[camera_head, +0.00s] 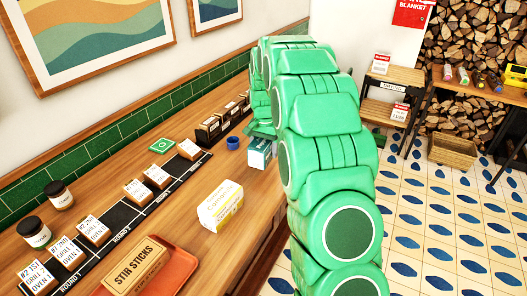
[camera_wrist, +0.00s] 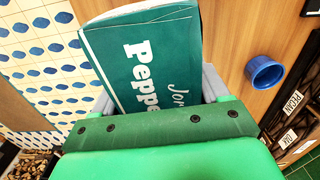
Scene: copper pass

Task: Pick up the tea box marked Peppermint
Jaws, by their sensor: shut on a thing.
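The teal tea box (camera_wrist: 145,55) fills the middle of the wrist view, with large white letters reading "Peppe" and the rest hidden behind my gripper. My gripper (camera_wrist: 152,92) is shut on this box, with a grey finger at each side of it.
A blue cup (camera_head: 233,143) stands just left of the held box. A white and yellow box (camera_head: 220,206), a stir sticks box (camera_head: 137,266) and an orange tray (camera_head: 185,262) lie nearer on the counter. Several cards stand on a black strip (camera_head: 120,216). Jars (camera_head: 59,195) line the wall.

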